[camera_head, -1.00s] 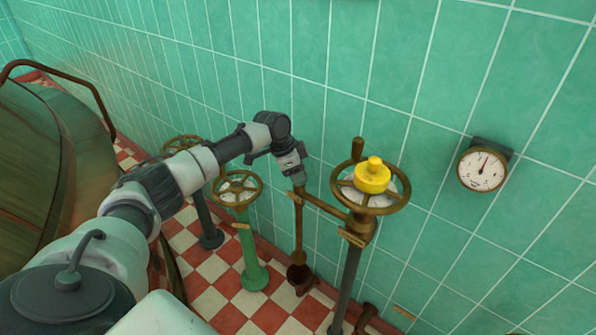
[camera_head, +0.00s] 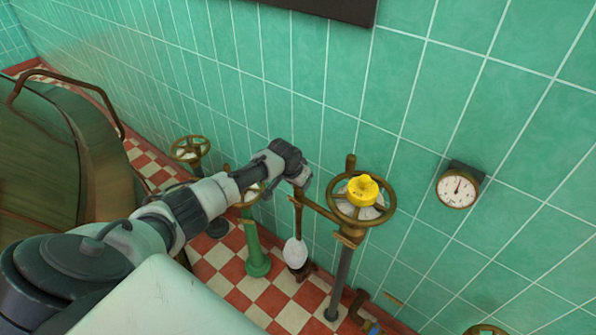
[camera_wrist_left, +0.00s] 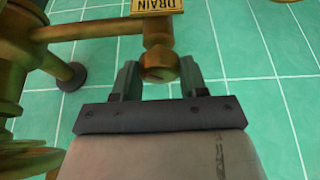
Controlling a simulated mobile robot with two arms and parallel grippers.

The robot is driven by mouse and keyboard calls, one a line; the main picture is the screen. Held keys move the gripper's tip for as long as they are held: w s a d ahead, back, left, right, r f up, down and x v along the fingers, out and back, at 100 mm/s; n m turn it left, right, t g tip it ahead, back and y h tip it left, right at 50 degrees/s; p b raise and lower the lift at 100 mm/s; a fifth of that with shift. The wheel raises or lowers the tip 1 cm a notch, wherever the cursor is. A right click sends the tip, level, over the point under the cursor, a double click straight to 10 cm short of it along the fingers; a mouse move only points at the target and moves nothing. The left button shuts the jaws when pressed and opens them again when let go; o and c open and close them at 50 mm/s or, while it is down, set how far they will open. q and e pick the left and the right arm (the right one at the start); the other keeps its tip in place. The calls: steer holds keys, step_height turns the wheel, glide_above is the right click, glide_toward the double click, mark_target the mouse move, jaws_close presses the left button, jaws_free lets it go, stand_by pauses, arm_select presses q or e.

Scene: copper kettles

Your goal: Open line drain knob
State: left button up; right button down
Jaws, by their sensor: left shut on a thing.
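The brass drain knob (camera_wrist_left: 159,66) sits on a short pipe, with an upside-down "DRAIN" plate (camera_wrist_left: 158,6) beside it in the left wrist view. My left gripper (camera_wrist_left: 160,78) is shut on the knob, one finger on each side. In the head view my left gripper (camera_head: 299,186) is at the thin vertical brass pipe (camera_head: 298,218), left of the yellow-capped handwheel (camera_head: 361,191); the knob is hidden there. A white, foam-like patch (camera_head: 296,253) shows at the pipe's lower part. My right gripper is out of view.
A green-post valve (camera_head: 253,238) and another handwheel (camera_head: 190,150) stand left of the pipe, partly behind my arm. A dial gauge (camera_head: 458,189) is on the green tiled wall (camera_head: 420,110). A large vessel (camera_head: 40,150) fills the left side.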

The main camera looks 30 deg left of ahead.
arm_select(q)
steer(key=n+p, duration=0.1)
steer(key=n+y+p, duration=0.1)
steer(key=shift+d+r+n, duration=0.1)
steer(key=shift+r+n, duration=0.1)
steer(key=shift+n, duration=0.2)
steer(key=shift+n+y+p, duration=0.4)
steer(key=shift+n+p, duration=0.35)
steer(key=shift+n, duration=0.15)
steer(key=n+p, duration=0.1)
steer(key=n, duration=0.1)
steer(key=shift+f+n+g+y, duration=0.15)
steer(key=shift+n+g+y, duration=0.15)
steer(key=shift+g+y, duration=0.1)
steer(key=shift+n, duration=0.6)
steer(key=shift+y, duration=0.3)
steer(key=o, duration=0.9)
steer(key=shift+o, duration=0.2)
